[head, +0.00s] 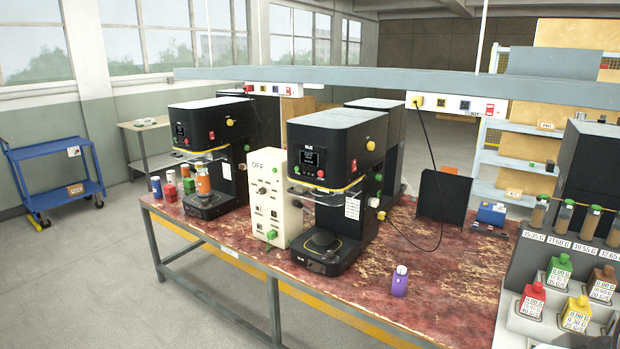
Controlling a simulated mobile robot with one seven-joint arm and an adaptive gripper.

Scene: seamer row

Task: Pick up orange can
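My gripper is not in view.
A second black seamer (335,180) and a cream control box (269,197) stand right of the orange can. A purple can (399,281) stands at the table's front. A grey overhead beam (400,86) crosses above. Floor at left is clear near a blue cart (55,175).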

